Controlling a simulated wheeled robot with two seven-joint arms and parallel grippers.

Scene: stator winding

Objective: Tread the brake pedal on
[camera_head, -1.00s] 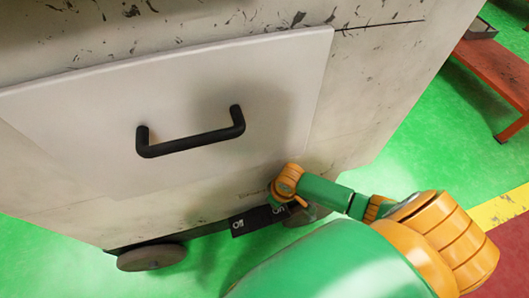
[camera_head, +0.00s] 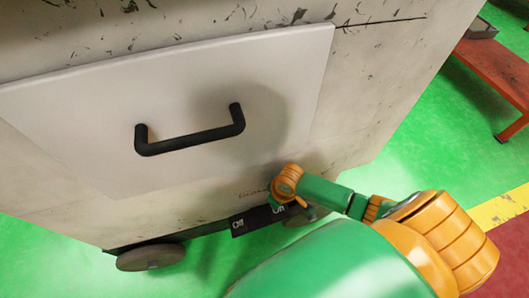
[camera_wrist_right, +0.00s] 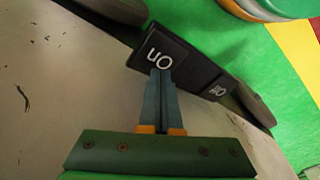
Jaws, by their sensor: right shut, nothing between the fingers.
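The black brake pedal's "On" half (camera_wrist_right: 150,52) is in the right wrist view, with its white label readable. The "Off" half (camera_wrist_right: 214,86) is beside it. Both pedals show low on the cabinet front in the head view, "Off" (camera_head: 238,227) at left and "On" (camera_head: 278,211) at right. My right gripper (camera_wrist_right: 161,74) is shut and empty, its fingertips over the lower edge of the "On" label. Whether they touch the pedal, I cannot tell. In the head view, my right wrist partly hides the "On" side. My left gripper is out of view.
The pale, chipped cabinet (camera_head: 355,100) has a white front panel (camera_head: 80,130) with a black handle (camera_head: 190,142) above the pedals. Cabinet wheels (camera_head: 151,258) stand on the green floor. A red bench (camera_head: 495,75) is at the right, with clear floor between.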

